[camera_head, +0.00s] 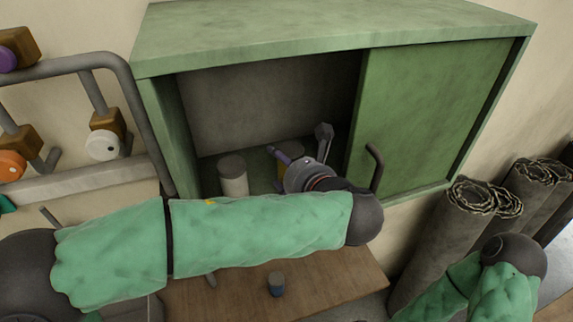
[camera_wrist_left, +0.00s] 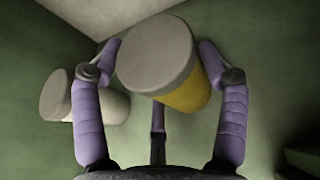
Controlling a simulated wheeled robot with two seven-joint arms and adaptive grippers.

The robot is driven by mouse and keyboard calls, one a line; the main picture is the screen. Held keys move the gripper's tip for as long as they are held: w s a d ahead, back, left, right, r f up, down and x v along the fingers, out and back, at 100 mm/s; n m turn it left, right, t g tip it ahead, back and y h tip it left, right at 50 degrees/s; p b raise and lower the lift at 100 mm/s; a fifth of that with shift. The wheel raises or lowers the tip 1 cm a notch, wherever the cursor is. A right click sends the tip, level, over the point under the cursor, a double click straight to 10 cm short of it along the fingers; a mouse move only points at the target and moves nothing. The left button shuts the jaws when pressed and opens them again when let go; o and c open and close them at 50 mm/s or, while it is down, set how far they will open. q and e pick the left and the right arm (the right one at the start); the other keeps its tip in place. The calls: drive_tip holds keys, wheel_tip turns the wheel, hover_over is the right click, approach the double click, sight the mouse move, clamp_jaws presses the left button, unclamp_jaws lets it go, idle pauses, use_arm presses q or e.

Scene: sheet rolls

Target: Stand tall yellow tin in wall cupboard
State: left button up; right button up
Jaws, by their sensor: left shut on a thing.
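The green wall cupboard (camera_head: 320,38) is open on its left half. My left gripper (camera_head: 302,148) reaches into this opening. In the left wrist view my left gripper (camera_wrist_left: 158,75) has its purple fingers on either side of the tall yellow tin (camera_wrist_left: 186,94), which has a grey-beige lid. In the head view the tin (camera_head: 290,150) is mostly hidden behind the gripper. I cannot tell whether its base touches the cupboard floor. My right arm shows at the lower right, but its gripper is out of view.
A pale tin (camera_head: 233,177) stands in the cupboard left of the gripper; it also shows in the left wrist view (camera_wrist_left: 90,105). The green door panel (camera_head: 440,115) covers the right half. A small blue tin (camera_head: 276,286) is on the wooden surface below. Dark rolls (camera_head: 440,235) stand at right.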

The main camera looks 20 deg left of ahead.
use_arm(q)
drive_tip(key=o, duration=1.2)
drive_tip(key=shift+f, duration=0.1)
drive_tip(key=shift+c, duration=0.2)
drive_tip(key=b+v, duration=0.1)
drive_tip(key=v, duration=1.1)
drive_tip(key=shift+r, duration=0.2)
drive_tip(key=shift+s, duration=0.1)
